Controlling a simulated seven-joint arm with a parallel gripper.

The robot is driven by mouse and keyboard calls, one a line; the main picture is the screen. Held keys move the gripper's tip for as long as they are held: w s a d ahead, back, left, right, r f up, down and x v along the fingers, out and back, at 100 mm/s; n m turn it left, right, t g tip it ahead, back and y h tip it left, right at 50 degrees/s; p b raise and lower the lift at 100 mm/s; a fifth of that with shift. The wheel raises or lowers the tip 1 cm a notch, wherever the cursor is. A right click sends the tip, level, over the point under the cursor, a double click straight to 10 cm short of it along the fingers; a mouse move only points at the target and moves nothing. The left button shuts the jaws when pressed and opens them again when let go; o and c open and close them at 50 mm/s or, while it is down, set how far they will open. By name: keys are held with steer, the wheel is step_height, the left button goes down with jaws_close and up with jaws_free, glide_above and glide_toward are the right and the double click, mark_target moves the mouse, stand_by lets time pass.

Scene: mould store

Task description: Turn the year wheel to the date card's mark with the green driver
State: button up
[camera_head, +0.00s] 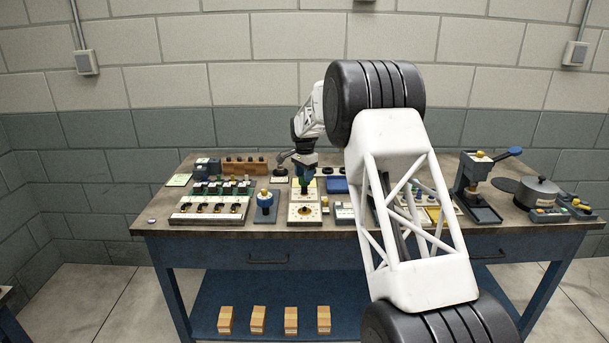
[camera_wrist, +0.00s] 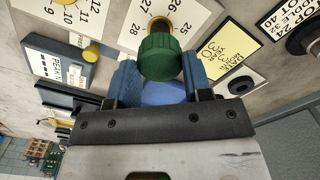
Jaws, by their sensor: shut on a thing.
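My gripper (camera_wrist: 158,76) is shut on the green driver (camera_wrist: 158,55), its blue fingers on either side of the ribbed handle. The white year wheel plate (camera_wrist: 134,32) lies beneath, with the numbers 25, 26, 27 and 28 showing. A brass-coloured part (camera_wrist: 160,21) shows just past the handle. The driver's tip is hidden, so I cannot tell whether it is seated. The yellow date card (camera_wrist: 232,50) lies right of the plate; its small print seems to read year 30. In the head view my gripper (camera_head: 304,172) is over the back plate in the middle of the bench.
A second plate (camera_wrist: 62,14) carries 9 to 12 and a brass hub. A grey box (camera_wrist: 62,58) with a yellow button stands near the left finger. A blue-capped fixture (camera_head: 265,203) and a white rack (camera_head: 209,210) stand left; a press (camera_head: 477,188) and pot (camera_head: 538,192) stand right.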

steer(key=shift+n, duration=0.4)
steer(key=shift+n, duration=1.7)
steer(key=shift+n, duration=2)
steer(key=shift+n, duration=2)
